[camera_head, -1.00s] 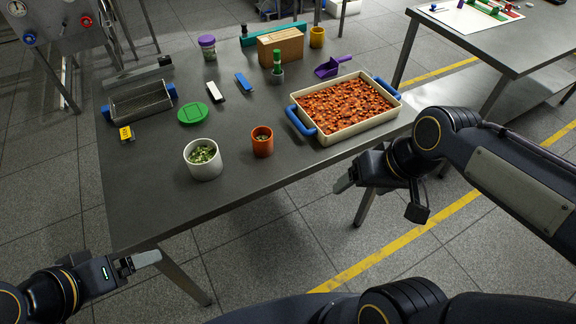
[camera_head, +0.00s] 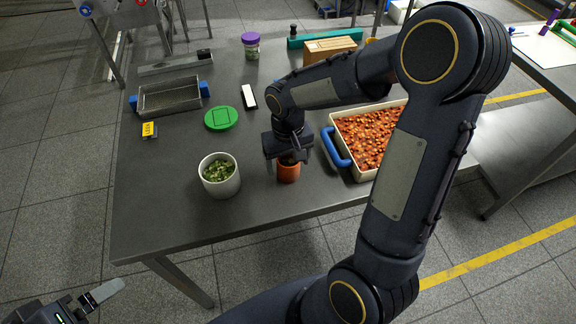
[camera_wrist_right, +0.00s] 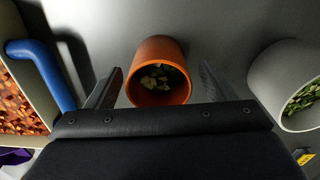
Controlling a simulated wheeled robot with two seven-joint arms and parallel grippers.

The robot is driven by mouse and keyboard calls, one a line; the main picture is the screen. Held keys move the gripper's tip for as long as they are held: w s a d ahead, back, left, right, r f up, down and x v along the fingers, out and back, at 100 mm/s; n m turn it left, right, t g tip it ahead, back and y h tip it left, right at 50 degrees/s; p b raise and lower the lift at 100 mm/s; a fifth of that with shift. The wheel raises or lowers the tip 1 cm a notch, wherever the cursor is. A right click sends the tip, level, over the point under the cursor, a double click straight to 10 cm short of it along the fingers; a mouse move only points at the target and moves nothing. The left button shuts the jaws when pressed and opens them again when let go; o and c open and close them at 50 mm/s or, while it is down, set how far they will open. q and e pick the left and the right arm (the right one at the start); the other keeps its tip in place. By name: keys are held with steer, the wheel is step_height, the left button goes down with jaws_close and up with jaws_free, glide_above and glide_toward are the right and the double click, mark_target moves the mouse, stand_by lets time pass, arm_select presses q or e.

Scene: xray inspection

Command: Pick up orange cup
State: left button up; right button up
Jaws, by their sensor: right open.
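The orange cup (camera_head: 289,175) stands upright on the table near its front edge. My right gripper (camera_head: 289,160) is above it, with its open fingers pointing down and partly hiding the cup's rim. In the right wrist view the orange cup (camera_wrist_right: 155,50) shows green leafy bits inside. It lies between the two spread fingers of my right gripper (camera_wrist_right: 158,86), with a gap on each side. My left gripper (camera_head: 96,297) is at the bottom left, away from the table, and only partly shown.
A white cup (camera_head: 219,186) of green bits stands close left of the orange cup. A tray (camera_head: 338,130) of orange-brown pieces with a blue handle (camera_head: 336,148) is close on the right.

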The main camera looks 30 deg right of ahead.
steer(key=shift+f, duration=0.75)
steer(key=c, duration=1.1)
steer(key=shift+o, duration=0.2)
steer(key=shift+r, duration=0.1)
steer(key=shift+d+r, duration=0.1)
steer(key=shift+r, duration=0.35)
steer(key=r, duration=0.2)
steer(key=shift+w+a+r, duration=0.1)
steer(key=shift+a+r, duration=0.1)
steer(key=shift+r, duration=0.1)
steer(key=w+a+r, duration=0.2)
steer(key=a+r, duration=0.1)
steer(key=a, duration=0.1)
steer(key=w+a+r, duration=0.2)
steer(key=a+r, duration=0.1)
steer(key=w+a+r, duration=0.3)
steer(key=a, duration=0.1)
steer(key=shift+a+r+b, duration=0.2)
steer(key=shift+a+b, duration=0.15)
